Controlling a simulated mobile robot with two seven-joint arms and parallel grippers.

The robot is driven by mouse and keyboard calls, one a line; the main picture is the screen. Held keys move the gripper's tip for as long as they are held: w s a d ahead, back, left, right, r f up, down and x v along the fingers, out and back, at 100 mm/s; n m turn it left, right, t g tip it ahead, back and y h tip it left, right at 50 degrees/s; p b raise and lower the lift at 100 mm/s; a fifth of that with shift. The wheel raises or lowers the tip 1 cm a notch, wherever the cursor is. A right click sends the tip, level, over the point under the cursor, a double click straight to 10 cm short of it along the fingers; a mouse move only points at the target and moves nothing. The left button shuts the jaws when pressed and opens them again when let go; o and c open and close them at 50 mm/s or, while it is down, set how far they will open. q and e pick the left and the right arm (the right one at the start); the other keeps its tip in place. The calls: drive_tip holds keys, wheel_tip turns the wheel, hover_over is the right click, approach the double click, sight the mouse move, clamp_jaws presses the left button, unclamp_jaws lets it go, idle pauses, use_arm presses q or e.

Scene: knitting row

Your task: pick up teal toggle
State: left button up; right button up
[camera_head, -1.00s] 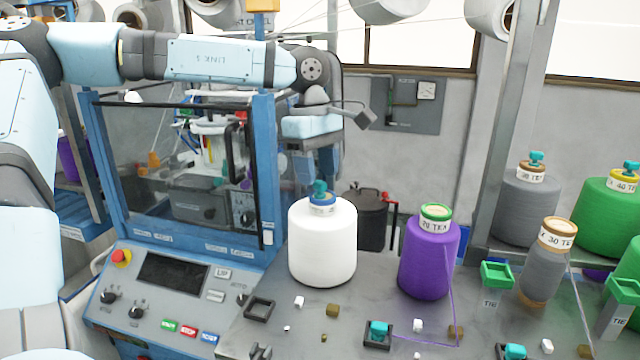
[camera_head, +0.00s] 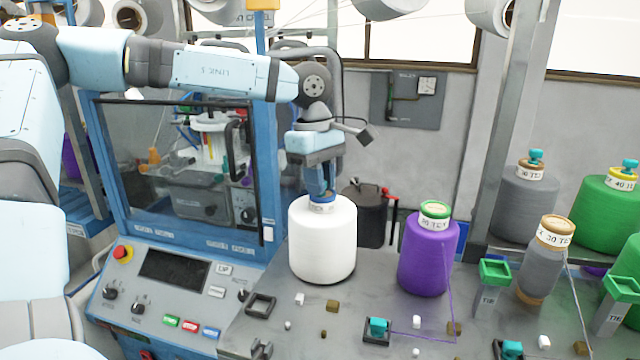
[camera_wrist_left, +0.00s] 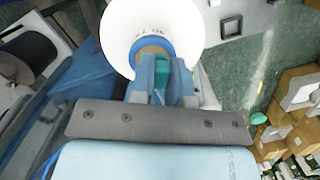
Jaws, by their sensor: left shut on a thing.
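The white yarn cone (camera_head: 323,245) stands upright on the grey table, with a blue ring and label at its top. My left gripper (camera_head: 321,188) points down onto the cone's top and hides the teal toggle there in the head view. In the left wrist view, the teal toggle (camera_wrist_left: 162,66) shows between the blue fingers of my left gripper, which is shut on it right above the cone's top. I cannot tell whether the toggle is clear of the cone. My right gripper is not in view.
A purple cone (camera_head: 427,260) stands to the right. Other teal pieces sit in a dark square holder (camera_head: 376,337) and on the grey cone (camera_head: 525,208) behind. A blue machine with a control panel (camera_head: 170,290) is at the left. Small cubes litter the table front.

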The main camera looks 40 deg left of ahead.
use_arm(q)
drive_tip(key=shift+w+r, duration=0.1)
drive_tip(key=shift+r, duration=0.5)
wheel_tip(320, 180, up, 19)
drive_tip(key=b, duration=0.2)
drive_tip(key=shift+f, duration=0.2)
